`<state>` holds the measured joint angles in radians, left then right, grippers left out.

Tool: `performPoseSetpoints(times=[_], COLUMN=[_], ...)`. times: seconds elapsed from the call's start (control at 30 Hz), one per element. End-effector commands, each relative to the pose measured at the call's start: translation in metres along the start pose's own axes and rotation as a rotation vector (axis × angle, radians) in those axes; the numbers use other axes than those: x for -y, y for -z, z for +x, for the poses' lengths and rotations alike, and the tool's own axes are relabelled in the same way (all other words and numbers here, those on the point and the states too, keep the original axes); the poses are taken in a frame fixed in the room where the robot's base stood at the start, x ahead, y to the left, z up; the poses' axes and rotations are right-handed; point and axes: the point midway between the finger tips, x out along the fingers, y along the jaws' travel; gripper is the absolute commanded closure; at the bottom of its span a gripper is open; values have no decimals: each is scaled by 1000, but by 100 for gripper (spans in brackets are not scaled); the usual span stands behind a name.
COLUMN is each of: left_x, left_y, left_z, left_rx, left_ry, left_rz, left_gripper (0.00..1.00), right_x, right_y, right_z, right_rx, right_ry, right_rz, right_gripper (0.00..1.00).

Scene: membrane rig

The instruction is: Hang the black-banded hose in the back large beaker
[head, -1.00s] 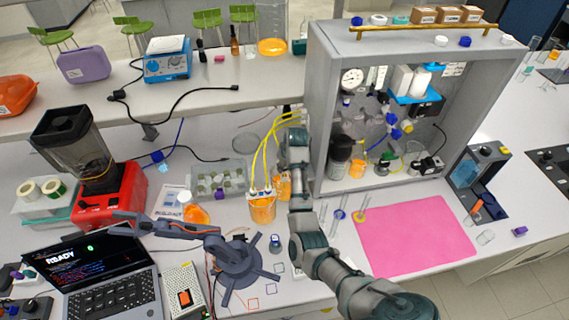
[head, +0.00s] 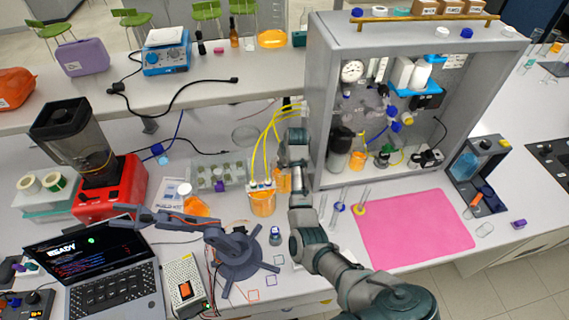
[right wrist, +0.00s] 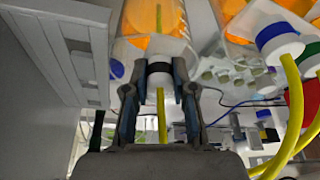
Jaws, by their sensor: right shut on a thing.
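My right gripper (right wrist: 160,88) is shut on the black-banded hose (right wrist: 161,115) at its black band. The hose is yellow. In the right wrist view its far end overlaps the orange liquid of the back large beaker (right wrist: 188,48); I cannot tell how deep it reaches. In the head view the back large beaker (head: 282,180) stands behind the front one and is partly hidden by my right arm. The gripper (head: 294,150) is beside it, its fingertips hidden. My left gripper is not in view.
A grey cabinet (head: 316,110) stands close right of my gripper. A clear rack (head: 219,178) is to the left.

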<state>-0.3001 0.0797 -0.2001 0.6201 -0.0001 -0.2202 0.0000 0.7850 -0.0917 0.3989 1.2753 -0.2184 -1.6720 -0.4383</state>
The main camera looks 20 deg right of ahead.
Motion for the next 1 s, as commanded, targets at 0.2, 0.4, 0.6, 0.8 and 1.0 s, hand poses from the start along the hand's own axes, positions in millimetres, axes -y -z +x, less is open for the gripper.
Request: performPoseSetpoints(times=[0.2,0.4,0.6,0.8,1.0], left_x=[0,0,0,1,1], left_y=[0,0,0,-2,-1], left_z=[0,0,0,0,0], left_rx=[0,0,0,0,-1], left_ry=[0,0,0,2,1], left_rz=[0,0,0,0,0], left_gripper=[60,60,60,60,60], right_x=[0,0,0,0,-1], right_y=[0,-1,0,0,1], right_z=[1,2,1,-10,-50], right_rx=[1,2,1,-2,-4], right_ry=[1,1,1,-1,-1], right_rz=[0,0,0,0,0], right_gripper=[100,45,45,45,45])
